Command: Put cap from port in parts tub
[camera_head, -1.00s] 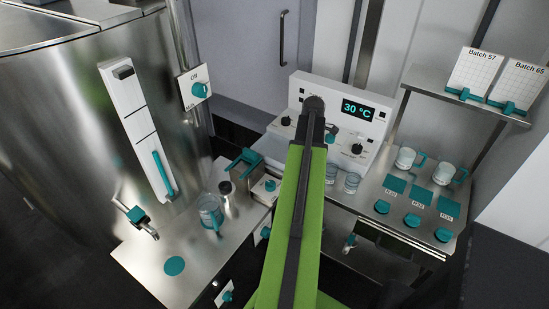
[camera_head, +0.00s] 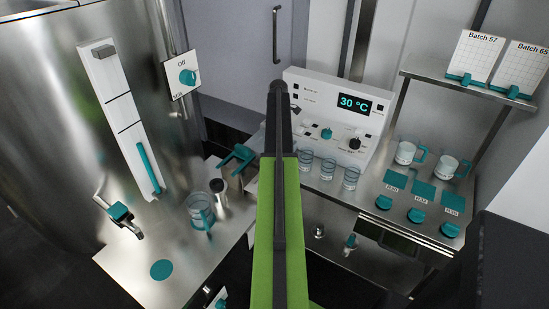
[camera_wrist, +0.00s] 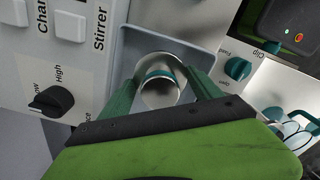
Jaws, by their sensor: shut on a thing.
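In the wrist view, my gripper (camera_wrist: 165,74) has its two green fingers on either side of a round silvery metal piece with a teal band (camera_wrist: 160,88). The fingers are shut on this piece, which looks like the cap. A grey, round-cornered metal tray or recess (camera_wrist: 190,50) lies just beyond the fingers; I cannot tell whether it is the parts tub. The port is not clearly identifiable. In the head view my arm hides the fingers and the piece.
A white control panel (camera_head: 311,97) with a 30 °C display stands behind my arm. Glass beakers (camera_head: 328,169) stand before it. Mugs (camera_head: 408,153) and teal pads are to the right. A glass jug (camera_head: 201,210) stands on the left bench, beside a large steel vat (camera_head: 40,130).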

